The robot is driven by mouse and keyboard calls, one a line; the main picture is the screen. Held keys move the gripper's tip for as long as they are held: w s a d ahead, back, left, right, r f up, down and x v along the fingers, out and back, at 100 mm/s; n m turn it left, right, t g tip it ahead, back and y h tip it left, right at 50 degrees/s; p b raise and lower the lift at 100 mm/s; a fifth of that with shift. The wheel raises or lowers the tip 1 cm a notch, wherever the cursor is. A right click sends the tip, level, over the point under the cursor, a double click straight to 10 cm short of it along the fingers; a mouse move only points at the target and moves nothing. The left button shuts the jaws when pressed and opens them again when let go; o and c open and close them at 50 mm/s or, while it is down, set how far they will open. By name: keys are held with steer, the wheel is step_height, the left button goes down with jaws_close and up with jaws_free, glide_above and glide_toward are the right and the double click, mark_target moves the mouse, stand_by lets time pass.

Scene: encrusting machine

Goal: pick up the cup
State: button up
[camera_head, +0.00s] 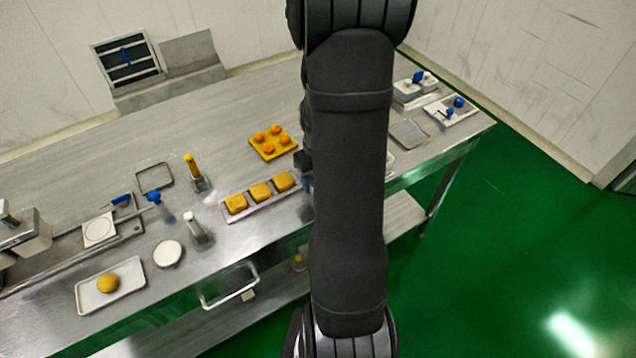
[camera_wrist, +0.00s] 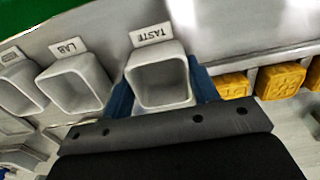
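In the wrist view, a white square cup (camera_wrist: 160,82) stands upright with its open top toward the camera; a tag above it reads TASTE. It looks empty. The blue fingers of my gripper (camera_wrist: 163,95) lie on either side of this cup, close to its walls. I cannot tell whether they press on it or whether the cup is lifted. To its left is a similar cup (camera_wrist: 74,85) tagged LAB, and another cup (camera_wrist: 20,85) at the left edge. In the head view, my arm hides the gripper and these cups.
Yellow square pieces (camera_wrist: 280,80) lie close to the right of the gripper. In the head view, a tray (camera_head: 262,198) holds three of them, and a yellow plate (camera_head: 258,142) with round pieces lies behind. The steel table's right end (camera_head: 478,128) borders a green floor.

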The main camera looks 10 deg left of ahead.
steer(key=shift+c, duration=1)
steer(key=shift+r, duration=0.1)
steer(key=shift+r, duration=0.45)
steer(key=r, duration=0.3)
steer(key=shift+d+r, duration=0.3)
steer(key=s+d+r, duration=0.3)
steer(key=d+r, duration=0.3)
steer(key=d, duration=0.5)
steer(key=w+d+m, duration=0.2)
steer(key=w+m, duration=1)
steer(key=w, duration=0.8)
steer(key=shift+w+f, duration=0.35)
steer(key=shift+a, duration=0.1)
